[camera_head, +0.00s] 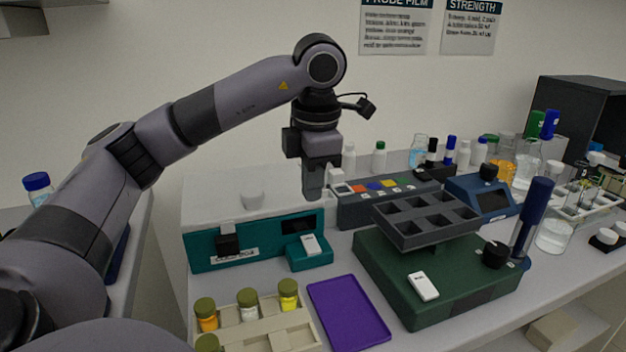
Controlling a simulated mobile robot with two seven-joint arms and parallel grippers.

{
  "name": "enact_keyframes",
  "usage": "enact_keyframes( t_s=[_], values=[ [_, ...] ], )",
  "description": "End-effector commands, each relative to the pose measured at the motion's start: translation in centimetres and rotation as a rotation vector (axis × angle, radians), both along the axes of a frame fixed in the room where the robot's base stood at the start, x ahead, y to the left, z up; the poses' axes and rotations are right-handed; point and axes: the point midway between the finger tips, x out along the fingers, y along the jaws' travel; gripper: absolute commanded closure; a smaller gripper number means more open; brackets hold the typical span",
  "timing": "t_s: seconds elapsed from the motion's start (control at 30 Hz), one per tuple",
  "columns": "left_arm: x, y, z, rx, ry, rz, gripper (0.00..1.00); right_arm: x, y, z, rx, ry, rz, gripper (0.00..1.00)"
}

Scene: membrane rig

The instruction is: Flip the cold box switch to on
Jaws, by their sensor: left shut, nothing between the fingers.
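The cold box (215,256) is a teal box with a white lid (205,205), a dark latch and a small label on its front. Its switch (313,244) is a white rocker on a teal block that sticks out at the box's right front. I cannot tell which way the rocker is tipped. My left gripper (313,192) points down, shut and empty. It shows above the switch in the picture, near the lid's right end, with a visible gap between them. My right gripper is not in view.
A green rocker device (385,285) with a grey tray and its own white switch (423,286) stands to the right. A purple mat (347,313) and a rack of capped vials (265,330) lie in front. A control block with coloured buttons (385,197) stands behind.

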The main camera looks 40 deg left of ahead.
Motion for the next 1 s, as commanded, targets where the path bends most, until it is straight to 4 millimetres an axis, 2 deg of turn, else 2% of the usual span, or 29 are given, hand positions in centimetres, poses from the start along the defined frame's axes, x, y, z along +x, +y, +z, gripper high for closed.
enact_keyframes(
  t_s=[0.03,0.1,0.43,0.6,1.0],
  values=[
    [0.0,0.2,-1.6,0.0,0.004,0.001,1.0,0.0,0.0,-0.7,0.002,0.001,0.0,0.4],
    [0.1,0.3,-3.1,0.0,0.005,0.0,1.0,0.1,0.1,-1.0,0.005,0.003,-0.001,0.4],
    [0.5,1.1,-8.0,0.001,0.003,0.001,1.0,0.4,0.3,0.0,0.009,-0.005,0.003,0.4],
    [0.5,1.2,-9.0,0.001,0.0,0.001,1.0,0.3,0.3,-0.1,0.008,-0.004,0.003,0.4],
    [0.6,1.2,-9.2,-0.01,0.006,0.001,1.0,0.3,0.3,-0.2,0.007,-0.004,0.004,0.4]
  ],
)
